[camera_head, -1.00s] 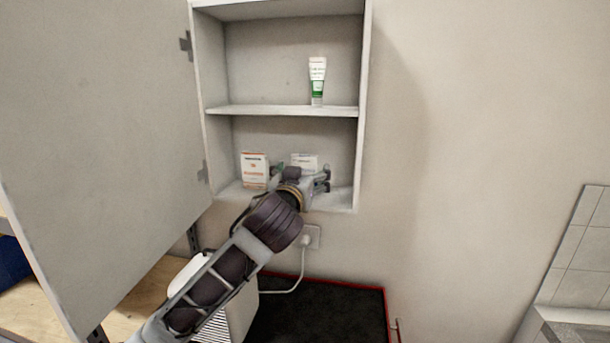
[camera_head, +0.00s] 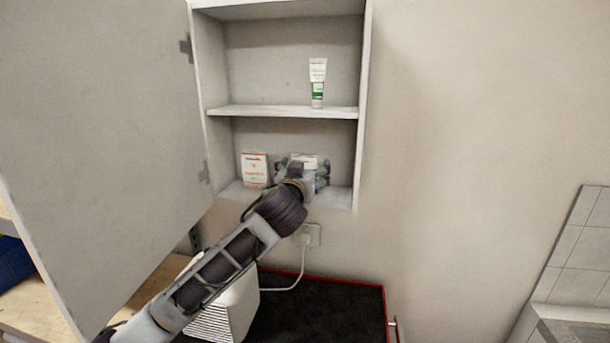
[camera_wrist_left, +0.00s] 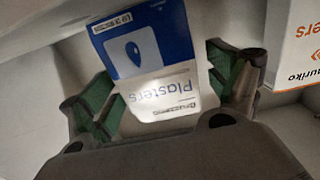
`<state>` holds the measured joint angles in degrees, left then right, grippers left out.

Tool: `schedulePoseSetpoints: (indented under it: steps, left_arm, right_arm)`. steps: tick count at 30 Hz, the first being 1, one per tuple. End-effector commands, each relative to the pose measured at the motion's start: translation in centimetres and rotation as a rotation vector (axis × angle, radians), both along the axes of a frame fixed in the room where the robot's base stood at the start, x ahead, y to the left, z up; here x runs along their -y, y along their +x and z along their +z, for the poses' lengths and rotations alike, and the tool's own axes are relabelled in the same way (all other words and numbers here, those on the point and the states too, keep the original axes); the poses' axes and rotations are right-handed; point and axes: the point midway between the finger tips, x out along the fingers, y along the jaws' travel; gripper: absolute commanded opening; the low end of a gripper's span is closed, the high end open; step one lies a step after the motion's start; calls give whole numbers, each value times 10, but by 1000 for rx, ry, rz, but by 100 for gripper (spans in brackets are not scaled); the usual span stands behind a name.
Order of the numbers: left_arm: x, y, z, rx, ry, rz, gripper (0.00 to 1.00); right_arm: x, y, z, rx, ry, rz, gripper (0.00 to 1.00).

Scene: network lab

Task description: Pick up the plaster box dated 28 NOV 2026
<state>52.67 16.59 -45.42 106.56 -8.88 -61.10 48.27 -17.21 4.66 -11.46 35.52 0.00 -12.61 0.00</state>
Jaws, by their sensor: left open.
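A white and blue box marked Plasters (camera_wrist_left: 150,60) lies between the open fingers of my left gripper (camera_wrist_left: 168,92) in the left wrist view. In the head view its white top (camera_head: 304,160) shows behind my left gripper (camera_head: 303,173), at the lower shelf. A white box with orange print (camera_head: 255,170) stands to the left of the gripper there; it also shows at the right edge of the left wrist view (camera_wrist_left: 293,45), with "sters" legible. I cannot read a date on either box.
The open cabinet has a middle shelf (camera_head: 270,111) above my gripper, with a white and green tube (camera_head: 317,85) on it. The open door (camera_head: 100,130) fills the left side. Side walls bound the lower compartment.

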Motion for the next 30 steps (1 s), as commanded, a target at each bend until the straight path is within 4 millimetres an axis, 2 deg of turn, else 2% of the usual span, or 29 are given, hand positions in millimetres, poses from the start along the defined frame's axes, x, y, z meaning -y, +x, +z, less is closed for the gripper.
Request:
schedulePoseSetpoints:
  steps: [5,15,30]
  left_arm:
    - [0,0,0,0,0,0,89]
    - [0,0,0,0,0,0,47]
    - [0,-2,3,1,-2,-1,47]
  right_arm:
    - [-2,0,0,0,1,-1,85]
    - [-3,0,0,-1,3,-2,85]
    - [-3,0,-3,1,2,-1,85]
